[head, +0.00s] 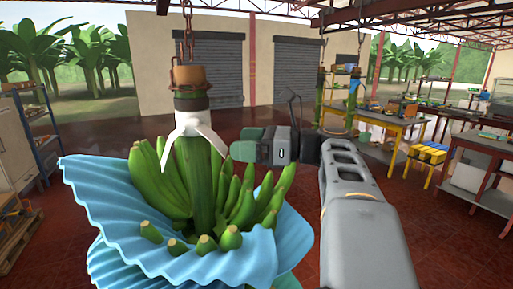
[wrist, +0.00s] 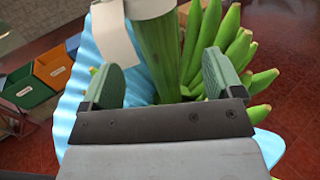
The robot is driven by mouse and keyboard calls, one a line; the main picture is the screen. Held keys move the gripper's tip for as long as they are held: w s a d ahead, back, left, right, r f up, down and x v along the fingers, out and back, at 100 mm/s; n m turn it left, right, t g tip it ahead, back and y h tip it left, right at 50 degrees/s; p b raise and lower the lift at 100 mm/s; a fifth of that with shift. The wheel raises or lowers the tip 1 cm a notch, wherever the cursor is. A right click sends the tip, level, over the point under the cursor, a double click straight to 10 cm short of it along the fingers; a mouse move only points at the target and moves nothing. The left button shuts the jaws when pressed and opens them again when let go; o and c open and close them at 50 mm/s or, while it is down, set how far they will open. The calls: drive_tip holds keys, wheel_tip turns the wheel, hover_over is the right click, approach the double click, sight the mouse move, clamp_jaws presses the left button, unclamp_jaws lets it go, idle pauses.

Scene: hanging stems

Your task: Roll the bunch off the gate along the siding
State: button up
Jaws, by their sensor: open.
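A bunch of green bananas (head: 245,195) hangs at the left of the head view, partly inside a crumpled blue cover (head: 110,190). Its thick green stem (head: 203,180) hangs below a rusty orange hanger (head: 187,77) on a chain (head: 187,35). White strips (head: 188,125) flare out at the stem's top. My gripper (head: 243,148) is right of the stem, pointing at it. In the wrist view its green pads (wrist: 160,78) are open, with the stem (wrist: 161,50) appearing between them. I cannot tell whether the pads touch it. Gate and siding cannot be made out clearly.
Work tables with bins and yellow boxes (head: 428,154) stand at the right. A blue-framed shelf (head: 35,125) and a wooden pallet (head: 20,232) are at the left. Red floor lies open behind the bunch.

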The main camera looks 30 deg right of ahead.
drive_tip(key=shift+v, duration=1.2)
